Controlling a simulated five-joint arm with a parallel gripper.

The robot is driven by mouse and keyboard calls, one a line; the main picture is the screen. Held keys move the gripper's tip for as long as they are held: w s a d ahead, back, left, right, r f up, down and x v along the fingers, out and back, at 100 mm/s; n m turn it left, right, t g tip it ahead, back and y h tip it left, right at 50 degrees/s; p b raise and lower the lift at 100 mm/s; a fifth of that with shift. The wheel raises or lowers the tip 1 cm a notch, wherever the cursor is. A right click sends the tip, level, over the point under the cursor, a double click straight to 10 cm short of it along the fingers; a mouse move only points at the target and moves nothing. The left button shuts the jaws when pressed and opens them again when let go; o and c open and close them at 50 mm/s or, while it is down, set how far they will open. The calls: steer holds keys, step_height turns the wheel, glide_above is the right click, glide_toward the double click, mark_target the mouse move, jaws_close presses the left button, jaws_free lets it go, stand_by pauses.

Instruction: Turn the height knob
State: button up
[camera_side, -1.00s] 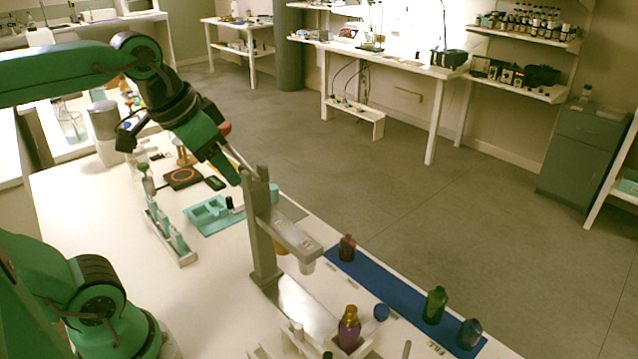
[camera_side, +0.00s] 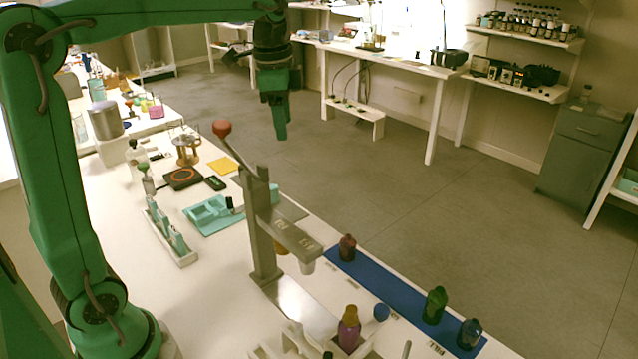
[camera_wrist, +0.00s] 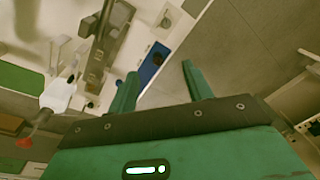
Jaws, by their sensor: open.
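A grey metal stand (camera_side: 262,225) rises from the white table, with a head (camera_side: 295,238) reaching right. A slanted lever at its top ends in a red knob (camera_side: 222,129). My gripper (camera_side: 281,134) hangs pointing down, above and to the right of the stand's top in the side view, touching nothing. In the wrist view my gripper (camera_wrist: 158,70) is open and empty, and the stand (camera_wrist: 97,62) lies left of its fingers.
A blue strip (camera_side: 400,308) carries a dark red bottle (camera_side: 347,247), a green bottle (camera_side: 435,304) and a blue-grey bottle (camera_side: 469,333). A purple bottle (camera_side: 349,328) stands at the front. A teal tray (camera_side: 215,215) and a rack (camera_side: 170,235) are left of the stand.

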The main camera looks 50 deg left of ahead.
steer(key=shift+w+a+f+m+g, duration=0.6)
steer(key=shift+w+a+f+m, duration=0.65)
steer(key=shift+w, duration=1.25)
step_height(320, 180, down, 22)
steer(key=shift+r, duration=0.25)
steer(key=shift+f, duration=0.1)
steer(key=shift+f, duration=3.75)
steer(key=c, duration=1)
steer(key=shift+o, duration=0.2)
